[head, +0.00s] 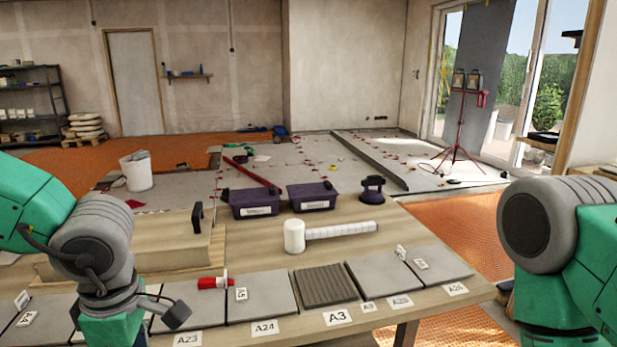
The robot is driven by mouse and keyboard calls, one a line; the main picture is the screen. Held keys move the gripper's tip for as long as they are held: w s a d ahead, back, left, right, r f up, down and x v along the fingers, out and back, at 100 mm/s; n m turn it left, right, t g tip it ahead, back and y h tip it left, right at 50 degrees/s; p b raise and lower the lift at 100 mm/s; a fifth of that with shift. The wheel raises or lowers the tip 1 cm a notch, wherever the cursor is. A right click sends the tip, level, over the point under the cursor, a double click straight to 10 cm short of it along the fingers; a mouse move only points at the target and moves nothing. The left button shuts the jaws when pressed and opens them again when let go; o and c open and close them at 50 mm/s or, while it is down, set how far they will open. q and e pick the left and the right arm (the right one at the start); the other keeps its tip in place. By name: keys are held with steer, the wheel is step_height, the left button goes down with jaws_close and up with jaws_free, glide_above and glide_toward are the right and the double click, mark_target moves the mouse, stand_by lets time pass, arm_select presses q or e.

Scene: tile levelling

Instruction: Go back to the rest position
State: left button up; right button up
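My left arm comes in from the left and bends down over the left part of the table. My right arm hangs at the right edge of the head view. Both arms run out of the bottom of the picture, and neither gripper's fingers show. On the wooden table (250,243) lie several grey tiles (260,297) in a row, with a ribbed dark tile (327,285) among them. A white-headed mallet (294,236) lies behind the tiles. A red and white tool (213,283) lies on the tiles near my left arm.
Two purple boxes (254,203) (313,196) and a dark purple suction-cup-like tool (372,190) stand at the table's back edge. A white bucket (137,172) and a red tripod (456,140) stand on the floor beyond.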

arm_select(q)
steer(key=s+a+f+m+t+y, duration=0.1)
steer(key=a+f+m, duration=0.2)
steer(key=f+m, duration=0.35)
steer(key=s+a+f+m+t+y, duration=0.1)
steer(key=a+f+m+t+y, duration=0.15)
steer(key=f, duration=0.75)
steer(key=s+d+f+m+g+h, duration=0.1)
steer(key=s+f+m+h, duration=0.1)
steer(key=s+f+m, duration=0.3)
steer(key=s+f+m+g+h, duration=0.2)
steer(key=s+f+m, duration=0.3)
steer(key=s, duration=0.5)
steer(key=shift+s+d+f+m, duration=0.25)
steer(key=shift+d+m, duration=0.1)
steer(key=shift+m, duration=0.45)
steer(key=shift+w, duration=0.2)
